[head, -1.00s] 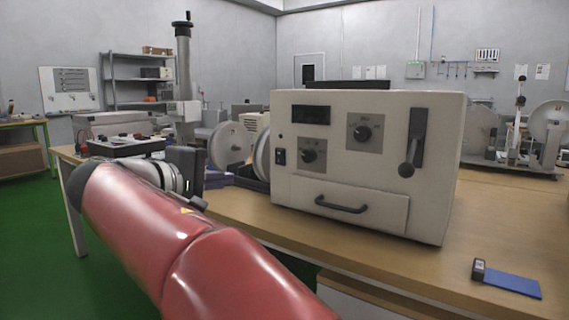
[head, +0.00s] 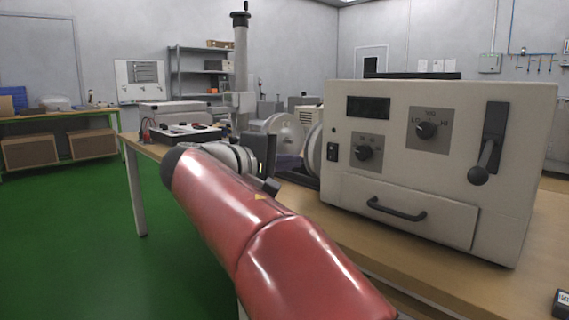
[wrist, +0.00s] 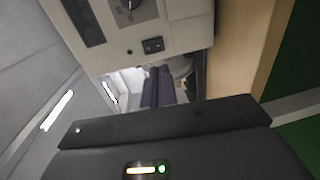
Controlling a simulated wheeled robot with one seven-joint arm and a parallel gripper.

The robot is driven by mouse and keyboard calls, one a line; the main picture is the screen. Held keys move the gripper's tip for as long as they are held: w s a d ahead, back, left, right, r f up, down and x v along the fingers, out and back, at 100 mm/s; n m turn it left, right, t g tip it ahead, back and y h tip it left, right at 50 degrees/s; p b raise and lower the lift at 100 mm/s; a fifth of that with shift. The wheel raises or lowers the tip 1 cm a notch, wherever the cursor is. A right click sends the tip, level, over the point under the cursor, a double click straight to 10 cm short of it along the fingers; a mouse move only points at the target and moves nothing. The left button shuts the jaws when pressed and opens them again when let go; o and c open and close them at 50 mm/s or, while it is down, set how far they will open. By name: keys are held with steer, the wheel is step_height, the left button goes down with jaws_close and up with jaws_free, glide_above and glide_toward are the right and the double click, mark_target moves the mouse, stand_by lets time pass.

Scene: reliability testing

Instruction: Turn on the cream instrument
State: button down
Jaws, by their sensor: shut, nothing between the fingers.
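The cream instrument (head: 420,190) stands on the wooden bench at the right of the head view. Its front has a dark display (head: 368,107), two knobs, a lever on the right and a drawer with a black handle. My gripper (wrist: 165,121) is shut and empty. In the head view the gripper (head: 266,155) is left of the instrument, apart from the switch, and partly hidden by my arm.
The wooden bench (head: 350,225) runs along the front of the instrument. Green floor (head: 90,240) is free at the left.

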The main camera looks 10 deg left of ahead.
mark_target(330, 159)
steer(key=x, duration=1)
steer(key=shift+w+d, duration=0.1)
steer(key=shift+w, duration=0.05)
steer(key=shift+f, duration=0.1)
